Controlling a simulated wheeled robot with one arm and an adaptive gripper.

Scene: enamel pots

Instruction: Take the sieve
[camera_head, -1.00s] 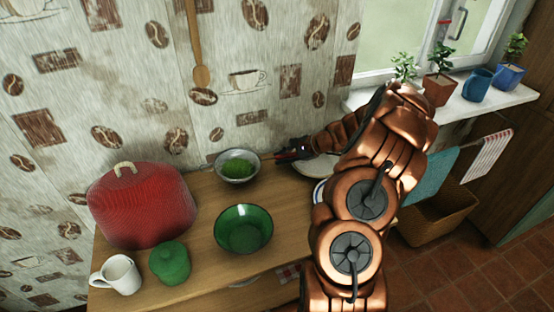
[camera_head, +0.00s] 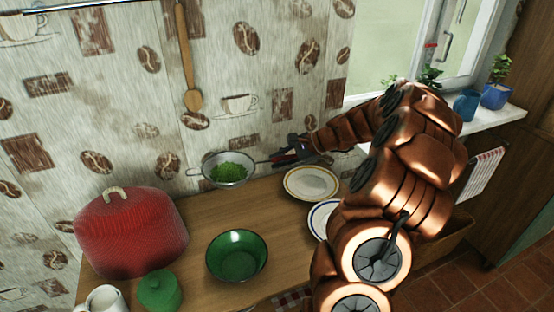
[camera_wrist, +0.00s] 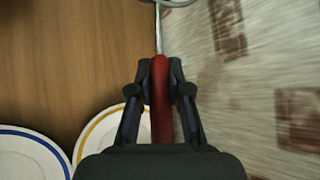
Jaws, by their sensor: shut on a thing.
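The sieve (camera_head: 229,171) is a round metal mesh bowl with green contents, near the patterned wall in the head view. My gripper (camera_head: 290,152) is shut on its red handle, to the right of the bowl. In the wrist view my gripper (camera_wrist: 160,92) has its two fingers on either side of the red handle (camera_wrist: 161,115). The metal shaft runs up from it to the sieve's rim at the top edge. The sieve appears raised above the wooden counter (camera_head: 200,215), with its bowl mostly out of the wrist view.
A red cover (camera_head: 130,235), a green lidded pot (camera_head: 159,292) and a white mug (camera_head: 103,300) are at the left. A yellow-rimmed plate (camera_head: 310,184) and a blue-rimmed plate (camera_head: 322,220) lie at the right.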

